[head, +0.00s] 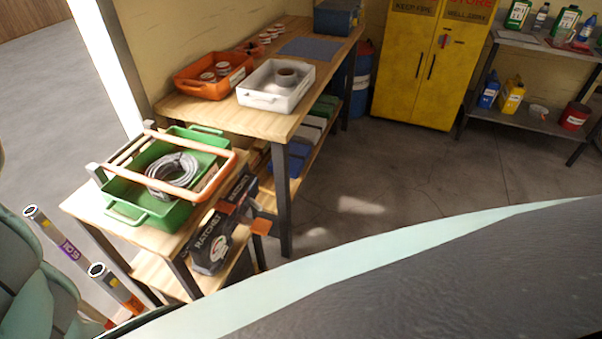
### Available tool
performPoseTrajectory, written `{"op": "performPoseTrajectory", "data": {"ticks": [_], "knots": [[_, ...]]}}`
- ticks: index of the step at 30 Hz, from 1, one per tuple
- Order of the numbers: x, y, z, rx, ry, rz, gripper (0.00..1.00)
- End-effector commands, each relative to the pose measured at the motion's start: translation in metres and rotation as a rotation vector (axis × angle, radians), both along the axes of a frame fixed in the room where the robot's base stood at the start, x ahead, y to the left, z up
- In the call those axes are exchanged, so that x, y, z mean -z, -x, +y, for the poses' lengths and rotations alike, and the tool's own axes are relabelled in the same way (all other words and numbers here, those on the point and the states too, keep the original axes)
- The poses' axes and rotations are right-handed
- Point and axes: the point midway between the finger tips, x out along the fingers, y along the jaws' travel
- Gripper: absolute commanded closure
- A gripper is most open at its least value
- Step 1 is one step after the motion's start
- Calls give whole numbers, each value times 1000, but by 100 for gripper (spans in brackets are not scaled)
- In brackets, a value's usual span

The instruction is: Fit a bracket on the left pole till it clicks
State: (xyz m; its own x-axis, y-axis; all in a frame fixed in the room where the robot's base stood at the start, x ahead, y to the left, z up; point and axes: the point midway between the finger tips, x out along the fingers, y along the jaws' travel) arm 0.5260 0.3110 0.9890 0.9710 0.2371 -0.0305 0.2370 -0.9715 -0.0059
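Two grey tubular poles with open tops stand at the lower left. The left pole (57,236) leans and carries a purple label with white marks; its lower part is out of clear view. The other pole (116,288) has an orange band and a yellow patch. An orange tubular frame (185,190) with grey end blocks lies across a green crate (120,187) on the near bench; I cannot tell whether it is a bracket. No other thing is clearly a bracket. My gripper is not in view.
A coil of grey hose (172,172) lies in the crate. The far bench (220,113) bears an orange tray (190,88) and white tray (262,102) with round parts. A pale-rimmed grey basin (480,280) fills the lower right. The floor beyond is clear.

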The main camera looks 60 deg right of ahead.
Motion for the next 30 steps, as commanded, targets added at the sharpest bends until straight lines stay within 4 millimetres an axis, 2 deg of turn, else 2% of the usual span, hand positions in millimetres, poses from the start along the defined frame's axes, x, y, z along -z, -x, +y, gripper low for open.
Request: {"op": "performPoseTrajectory", "data": {"ticks": [5,6,18,26,30], "knots": [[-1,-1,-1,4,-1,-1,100],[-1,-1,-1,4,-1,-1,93],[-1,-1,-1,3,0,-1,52],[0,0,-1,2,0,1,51],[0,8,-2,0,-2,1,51]]}}
